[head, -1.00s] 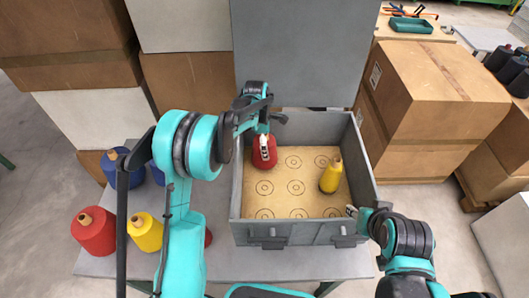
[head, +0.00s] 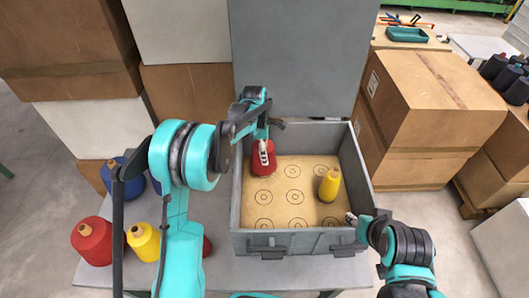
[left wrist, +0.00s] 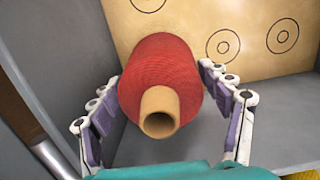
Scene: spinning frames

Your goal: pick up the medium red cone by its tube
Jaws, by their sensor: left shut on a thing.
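The red cone (head: 262,167) stands at the far left inside the grey crate (head: 236,190), under my left gripper (head: 263,150). In the left wrist view the red cone (left wrist: 160,75) shows its tan tube (left wrist: 159,111) pointing towards the camera. The fingers of my left gripper (left wrist: 155,80) lie on either side of it and are shut on it; the exact contact spots are hard to see. The cone's base is hidden. My right gripper (head: 352,217) is at the crate's front right corner, small in view and away from the red cone; its finger opening is unclear.
A yellow cone (head: 329,186) stands at the right in the crate, on a tan board (head: 293,197) with ring marks. Red (head: 91,241), yellow (head: 143,242) and blue cones (head: 122,172) stand on the table left of the crate. Cardboard boxes (head: 430,105) stand behind right.

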